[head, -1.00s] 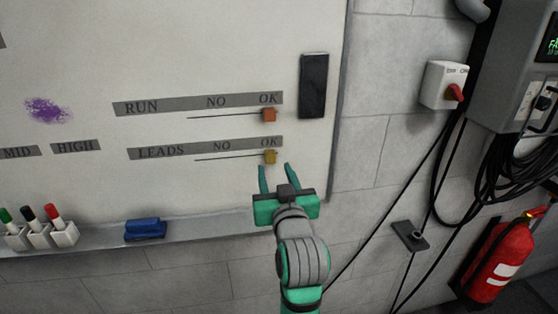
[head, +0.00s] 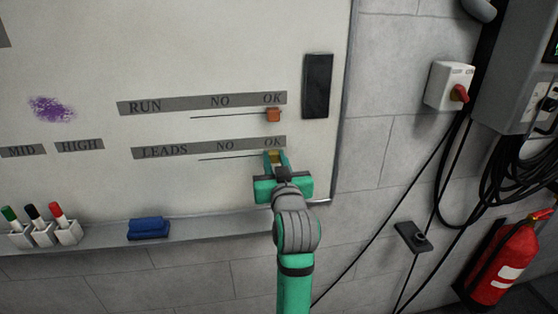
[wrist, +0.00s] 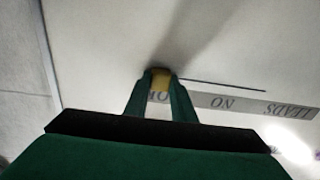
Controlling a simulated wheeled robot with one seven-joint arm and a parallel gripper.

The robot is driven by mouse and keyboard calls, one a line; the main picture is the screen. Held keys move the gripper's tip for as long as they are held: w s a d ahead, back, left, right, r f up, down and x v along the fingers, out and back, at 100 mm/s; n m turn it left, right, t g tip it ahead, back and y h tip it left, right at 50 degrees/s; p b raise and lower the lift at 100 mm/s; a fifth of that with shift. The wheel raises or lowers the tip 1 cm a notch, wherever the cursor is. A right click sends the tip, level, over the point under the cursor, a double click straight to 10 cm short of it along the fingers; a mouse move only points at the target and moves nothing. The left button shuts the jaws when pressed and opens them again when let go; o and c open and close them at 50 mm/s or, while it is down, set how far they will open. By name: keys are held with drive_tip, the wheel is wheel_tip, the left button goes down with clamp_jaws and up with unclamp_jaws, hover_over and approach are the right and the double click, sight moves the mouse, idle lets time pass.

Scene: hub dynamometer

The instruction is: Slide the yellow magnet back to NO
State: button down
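The yellow magnet (head: 274,156) is on the whiteboard at the OK end of the LEADS row, at the right end of the thin dark line (head: 230,158). The NO label (head: 225,146) is to its left. My gripper (head: 275,157) reaches up from below, one finger on each side of the magnet. In the wrist view, where the labels appear upside down, the yellow magnet (wrist: 161,81) sits between the fingertips with no clear gap, so my gripper (wrist: 161,82) looks shut on it. The fingers partly hide the magnet and the OK label.
An orange magnet (head: 273,115) sits under OK in the RUN row above. A black bar (head: 317,86) is on the board to the right. A tray ledge (head: 200,224) below holds a blue eraser (head: 149,228) and markers (head: 57,218). The board left along the LEADS line is clear.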

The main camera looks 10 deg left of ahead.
sight(226, 157)
drive_tip(key=s+a, duration=0.1)
drive_tip(key=a, duration=0.2)
drive_tip(key=s+a, duration=0.2)
drive_tip(key=a, duration=0.2)
drive_tip(key=s+a, duration=0.1)
drive_tip(key=a, duration=0.3)
drive_tip(key=shift+s+f, duration=0.1)
drive_tip(key=shift+s, duration=0.25)
drive_tip(key=shift+s+a, duration=0.1)
drive_tip(key=shift+a, duration=0.2)
